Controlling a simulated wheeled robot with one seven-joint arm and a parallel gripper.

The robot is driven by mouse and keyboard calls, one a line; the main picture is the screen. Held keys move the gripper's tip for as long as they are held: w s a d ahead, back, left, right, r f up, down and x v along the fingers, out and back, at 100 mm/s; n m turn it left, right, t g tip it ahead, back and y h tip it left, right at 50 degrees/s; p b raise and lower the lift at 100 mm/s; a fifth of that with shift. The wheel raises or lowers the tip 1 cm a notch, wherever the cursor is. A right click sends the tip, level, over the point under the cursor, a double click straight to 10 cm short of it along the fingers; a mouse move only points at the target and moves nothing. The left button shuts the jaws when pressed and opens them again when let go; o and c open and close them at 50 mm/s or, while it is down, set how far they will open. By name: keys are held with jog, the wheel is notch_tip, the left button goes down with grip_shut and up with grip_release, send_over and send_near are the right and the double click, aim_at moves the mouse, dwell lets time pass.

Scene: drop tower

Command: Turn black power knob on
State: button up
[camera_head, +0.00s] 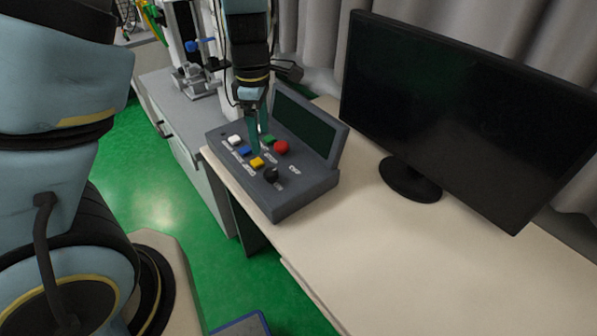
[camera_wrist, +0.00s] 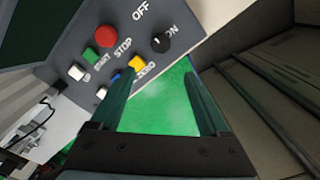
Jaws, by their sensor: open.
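The black power knob (camera_head: 271,175) sits at the front right of a grey control box (camera_head: 300,192) on the table. In the wrist view the knob (camera_wrist: 160,44) is at the top centre, with "OFF" and "ON" printed beside it. A small light mark shows on the knob, but I cannot tell its exact setting. My gripper (camera_head: 258,140) points down over the button area, to the upper left of the knob. Its two fingers (camera_wrist: 160,77) are apart, with nothing between them. They do not appear to touch the knob.
Red (camera_wrist: 105,36), green (camera_wrist: 91,54), white (camera_wrist: 77,72), blue and yellow (camera_wrist: 137,63) buttons lie close to the knob. A raised dark screen (camera_head: 305,122) stands behind them. A black monitor (camera_head: 465,110) stands to the right. The table (camera_head: 380,260) in front is clear.

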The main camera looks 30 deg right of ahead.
aim_at(271, 172)
jog(key=f, duration=0.7)
jog(key=s+d+f, duration=0.1)
jog(key=f, duration=0.2)
jog(key=shift+d+f+b, duration=0.1)
jog(key=shift+f+b, duration=0.2)
jog(key=shift+f, duration=0.1)
grip_shut()
